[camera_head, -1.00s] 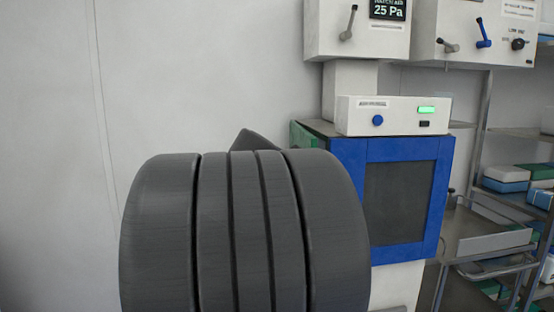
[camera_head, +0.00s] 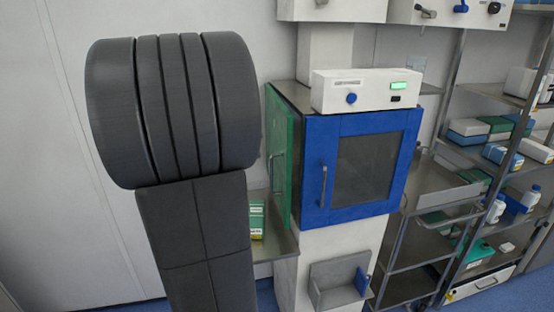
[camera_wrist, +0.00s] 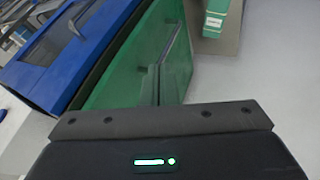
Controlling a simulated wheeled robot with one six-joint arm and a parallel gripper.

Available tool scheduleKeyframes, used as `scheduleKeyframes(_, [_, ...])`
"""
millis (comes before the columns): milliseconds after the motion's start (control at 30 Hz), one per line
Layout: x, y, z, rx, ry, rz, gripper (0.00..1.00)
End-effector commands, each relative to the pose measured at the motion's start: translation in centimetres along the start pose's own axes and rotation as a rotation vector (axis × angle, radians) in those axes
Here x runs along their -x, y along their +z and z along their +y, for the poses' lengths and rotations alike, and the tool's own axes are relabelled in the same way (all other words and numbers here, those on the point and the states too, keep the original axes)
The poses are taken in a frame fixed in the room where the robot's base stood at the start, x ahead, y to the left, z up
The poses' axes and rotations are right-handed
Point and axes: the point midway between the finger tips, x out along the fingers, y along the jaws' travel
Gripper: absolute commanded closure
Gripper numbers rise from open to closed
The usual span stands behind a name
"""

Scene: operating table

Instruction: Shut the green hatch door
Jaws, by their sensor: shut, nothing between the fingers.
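The green hatch door (camera_head: 280,160) is on the left side of the blue-fronted hatch box and has a vertical metal handle. In the wrist view the door (camera_wrist: 125,65) lies alongside the box, with a dark strip between its edge and the blue frame. I cannot tell whether it is fully flush. My gripper (camera_wrist: 160,72) shows in the wrist view, its fingers shut and empty, in front of the green door near the handle (camera_wrist: 177,45). I cannot tell whether they touch it. In the head view my arm hides the gripper.
The blue door (camera_head: 358,165) with a dark window closes the box front. A green-and-white carton (camera_head: 257,220) stands on a metal ledge (camera_head: 277,245) below the green door. A wire-railed cart (camera_head: 415,225) and stocked shelves stand at the right. A pale wall is at the left.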

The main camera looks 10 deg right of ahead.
Motion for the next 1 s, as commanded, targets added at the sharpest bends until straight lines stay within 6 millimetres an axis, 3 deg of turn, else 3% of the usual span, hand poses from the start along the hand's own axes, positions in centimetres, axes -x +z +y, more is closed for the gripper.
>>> scheduleKeyframes(300, [-7.0,0.1,0.1,0.002,0.002,-0.006,1.0])
scheduleKeyframes(600, [-8.5,-0.1,3.2,0.0,0.001,-0.001,1.0])
scheduleKeyframes(1000, [-8.8,0.0,3.6,0.002,0.0,0.001,1.0])
